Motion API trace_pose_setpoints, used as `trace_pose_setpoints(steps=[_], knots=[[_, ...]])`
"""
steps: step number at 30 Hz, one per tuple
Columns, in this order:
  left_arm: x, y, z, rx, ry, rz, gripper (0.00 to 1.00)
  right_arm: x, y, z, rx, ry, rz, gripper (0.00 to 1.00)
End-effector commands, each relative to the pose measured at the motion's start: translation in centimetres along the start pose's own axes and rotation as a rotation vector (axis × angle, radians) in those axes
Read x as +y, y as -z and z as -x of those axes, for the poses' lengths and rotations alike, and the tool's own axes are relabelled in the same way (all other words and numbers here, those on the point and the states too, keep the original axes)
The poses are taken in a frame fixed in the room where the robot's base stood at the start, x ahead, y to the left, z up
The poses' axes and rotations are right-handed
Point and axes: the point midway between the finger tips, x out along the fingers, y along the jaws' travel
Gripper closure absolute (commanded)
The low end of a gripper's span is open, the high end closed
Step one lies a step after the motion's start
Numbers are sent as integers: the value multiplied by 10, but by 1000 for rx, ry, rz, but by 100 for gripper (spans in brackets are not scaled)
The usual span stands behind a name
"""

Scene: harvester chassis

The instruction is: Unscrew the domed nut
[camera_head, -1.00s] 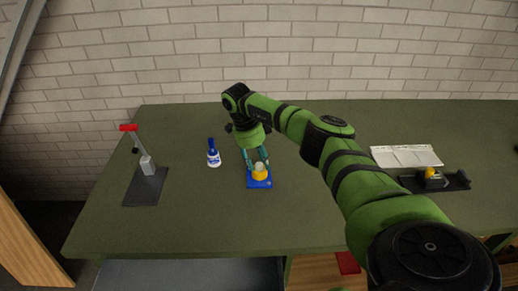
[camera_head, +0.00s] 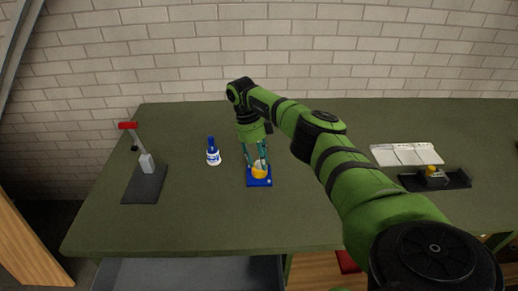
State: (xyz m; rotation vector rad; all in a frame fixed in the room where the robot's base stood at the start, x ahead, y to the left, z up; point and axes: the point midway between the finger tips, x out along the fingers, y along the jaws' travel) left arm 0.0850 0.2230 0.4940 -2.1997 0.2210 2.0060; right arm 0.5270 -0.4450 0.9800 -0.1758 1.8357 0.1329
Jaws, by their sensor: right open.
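A yellow domed nut (camera_head: 260,171) sits on a blue base plate (camera_head: 259,183) on the green table. My right gripper (camera_head: 257,166) points down over the nut, with its teal fingers apart. Its fingertips are at the nut's upper part, and whether they touch it is too small to tell. A pale part shows at the top of the nut between the fingers. My left gripper is not in view.
A blue and white bottle (camera_head: 213,154) stands just left of the base plate. A red-handled lever press (camera_head: 147,166) stands on a dark plate at the left. A white tray (camera_head: 407,154) and a black holder with a yellow part (camera_head: 434,177) lie at the right. The table's front middle is clear.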

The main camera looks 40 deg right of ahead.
Motion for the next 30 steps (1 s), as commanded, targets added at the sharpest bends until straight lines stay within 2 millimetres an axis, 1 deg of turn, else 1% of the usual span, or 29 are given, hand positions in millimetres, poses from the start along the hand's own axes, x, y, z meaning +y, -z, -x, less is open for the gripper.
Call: trace_pose_setpoints(steps=[3, 4, 5, 6, 7, 17, 19, 24, 27, 30], knots=[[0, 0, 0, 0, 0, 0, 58, 0, 0, 0, 0, 0, 0, 57], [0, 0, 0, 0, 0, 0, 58, 0, 0, 0, 0, 0, 0, 65], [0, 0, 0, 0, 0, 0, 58, 0, 0, 0, 0, 0, 0, 77], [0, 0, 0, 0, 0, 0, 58, 0, 0, 0, 0, 0, 0, 93], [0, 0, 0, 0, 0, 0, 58, 0, 0, 0, 1, 0, 0, 100], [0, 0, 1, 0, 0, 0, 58, -1, 2, -1, 6, 5, 11, 100], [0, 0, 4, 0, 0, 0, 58, -2, 3, 0, 7, 23, 73, 100], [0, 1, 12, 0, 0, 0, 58, -3, 4, 0, 11, 88, 305, 100], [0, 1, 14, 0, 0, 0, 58, -3, 4, 0, 11, 112, 394, 100], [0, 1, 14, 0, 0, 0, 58, -3, 4, -1, 12, 122, 431, 100]])
